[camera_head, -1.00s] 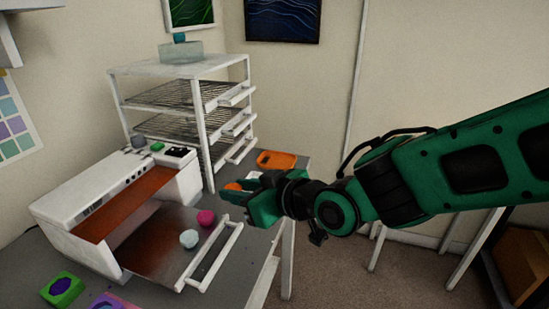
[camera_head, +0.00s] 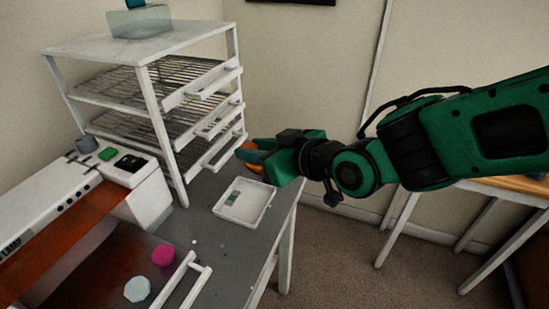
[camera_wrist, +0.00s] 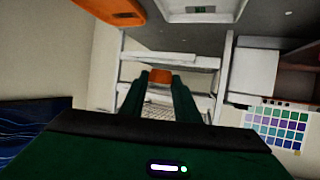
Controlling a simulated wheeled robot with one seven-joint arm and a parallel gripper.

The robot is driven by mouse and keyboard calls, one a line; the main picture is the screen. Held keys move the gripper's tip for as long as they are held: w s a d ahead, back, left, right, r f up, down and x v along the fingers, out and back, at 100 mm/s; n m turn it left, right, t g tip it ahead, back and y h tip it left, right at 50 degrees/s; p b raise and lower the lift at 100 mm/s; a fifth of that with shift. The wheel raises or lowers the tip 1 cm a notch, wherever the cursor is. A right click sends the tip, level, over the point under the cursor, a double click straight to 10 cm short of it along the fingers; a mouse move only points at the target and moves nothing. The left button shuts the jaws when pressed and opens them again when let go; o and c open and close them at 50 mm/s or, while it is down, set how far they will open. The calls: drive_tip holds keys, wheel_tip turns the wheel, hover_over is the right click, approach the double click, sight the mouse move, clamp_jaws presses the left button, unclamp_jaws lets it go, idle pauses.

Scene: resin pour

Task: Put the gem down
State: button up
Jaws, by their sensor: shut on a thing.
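An orange gem (camera_wrist: 160,76) is pinched between the two finger tips of my gripper (camera_wrist: 160,82) in the wrist view. In the head view my gripper (camera_head: 245,157) is at the right front of the white rack, above the table's back right part, with orange showing at its fingers. The fingers hide much of the gem there. A shallow white tray (camera_head: 258,213) lies on the table in front of and below my gripper. A small greenish piece (camera_head: 235,196) is in it.
A white rack (camera_head: 150,105) with wire shelves stands behind. A lamp box (camera_head: 50,205) is at left, with a pink gem (camera_head: 163,256) and pale blue gem (camera_head: 137,289) by its front handle. An orange tray (camera_wrist: 115,8) shows in the wrist view. Small specks dot the grey table (camera_head: 205,265).

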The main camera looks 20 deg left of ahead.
drive_tip(key=shift+a, duration=0.1)
idle(0.3)
drive_tip(key=w+f, duration=0.2)
drive_tip(key=w, duration=0.1)
drive_tip(key=w+d+f, duration=0.1)
drive_tip(key=w+f, duration=0.1)
drive_tip(key=w, duration=0.2)
drive_tip(key=w+f, duration=0.3)
drive_tip(key=w, duration=0.1)
drive_tip(key=shift+w+d+f, duration=0.1)
drive_tip(key=shift+w+d, duration=0.1)
drive_tip(key=shift+f, duration=1.95)
drive_tip(key=o, duration=1)
drive_tip(key=v, duration=1.2)
drive_tip(key=shift+s, duration=0.1)
